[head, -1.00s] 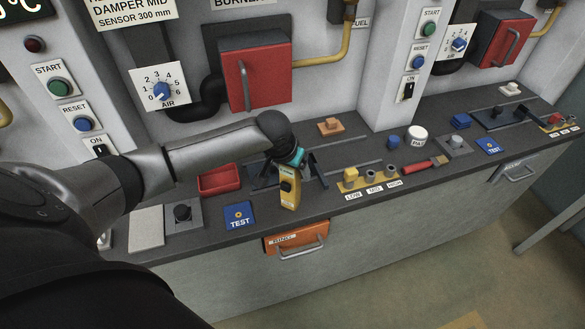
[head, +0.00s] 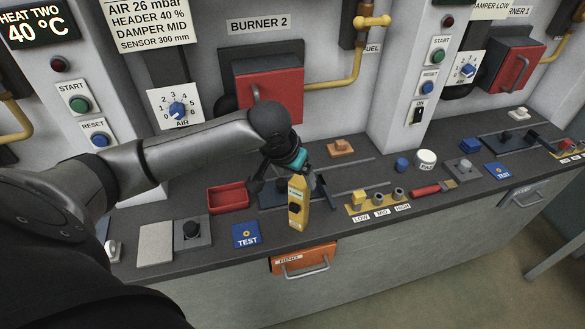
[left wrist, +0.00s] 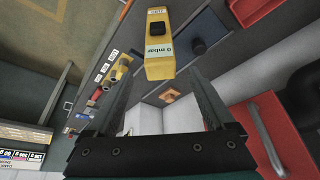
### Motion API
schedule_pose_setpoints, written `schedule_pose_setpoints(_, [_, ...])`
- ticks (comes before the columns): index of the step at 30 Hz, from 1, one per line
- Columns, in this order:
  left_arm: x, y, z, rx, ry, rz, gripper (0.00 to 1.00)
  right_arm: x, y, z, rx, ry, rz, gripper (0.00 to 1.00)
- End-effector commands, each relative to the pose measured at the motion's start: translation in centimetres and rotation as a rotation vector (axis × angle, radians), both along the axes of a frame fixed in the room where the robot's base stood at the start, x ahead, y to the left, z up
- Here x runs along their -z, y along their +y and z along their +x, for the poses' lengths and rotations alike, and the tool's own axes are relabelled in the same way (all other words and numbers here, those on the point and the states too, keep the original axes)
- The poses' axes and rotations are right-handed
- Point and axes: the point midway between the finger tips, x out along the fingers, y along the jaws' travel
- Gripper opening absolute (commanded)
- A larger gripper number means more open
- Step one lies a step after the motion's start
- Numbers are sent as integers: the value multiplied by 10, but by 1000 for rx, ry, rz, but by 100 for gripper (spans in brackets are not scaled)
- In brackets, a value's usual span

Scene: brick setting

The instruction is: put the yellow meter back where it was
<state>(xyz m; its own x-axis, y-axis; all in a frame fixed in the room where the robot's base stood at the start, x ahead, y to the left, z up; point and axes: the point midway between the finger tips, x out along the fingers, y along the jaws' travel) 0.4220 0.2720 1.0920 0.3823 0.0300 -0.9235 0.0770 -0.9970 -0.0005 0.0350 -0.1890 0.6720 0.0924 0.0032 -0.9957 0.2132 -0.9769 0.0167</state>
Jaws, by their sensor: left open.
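The yellow meter (head: 298,206) stands upright near the front edge of the counter, between the blue TEST pad and the LOW/MID/HIGH strip. In the left wrist view the meter (left wrist: 158,46) shows a "0 mbar" label and a dark knob. My left gripper (head: 288,187) is open just behind and above the meter. In the wrist view its two dark fingers are spread, with the near end of the meter around the gap between their tips. I see no finger closed on the meter. My right gripper is not in view.
A red tray (head: 228,196), a black knob block (head: 192,232) and the blue TEST pad (head: 246,236) lie left of the meter. The LOW/MID/HIGH strip (head: 375,203) and a red-handled tool (head: 430,188) lie right. A red burner box (head: 272,95) stands behind. An orange drawer (head: 303,258) is below.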

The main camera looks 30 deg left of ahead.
Motion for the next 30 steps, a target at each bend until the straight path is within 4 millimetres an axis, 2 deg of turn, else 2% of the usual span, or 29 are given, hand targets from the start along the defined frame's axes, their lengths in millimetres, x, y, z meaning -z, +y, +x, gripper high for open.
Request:
schedule_pose_setpoints(1, [-7,0,-3,0,-1,0,87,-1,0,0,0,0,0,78])
schedule_pose_setpoints(6, [-19,-1,-8,0,-1,0,87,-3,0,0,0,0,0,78])
schedule_pose_setpoints(24, [-20,-1,-9,0,1,-1,87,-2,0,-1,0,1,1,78])
schedule_pose_setpoints(27, [-14,-10,-13,24,5,-4,87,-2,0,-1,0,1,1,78])
schedule_pose_setpoints(30, [0,-33,-26,90,10,-14,87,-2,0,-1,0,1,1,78])
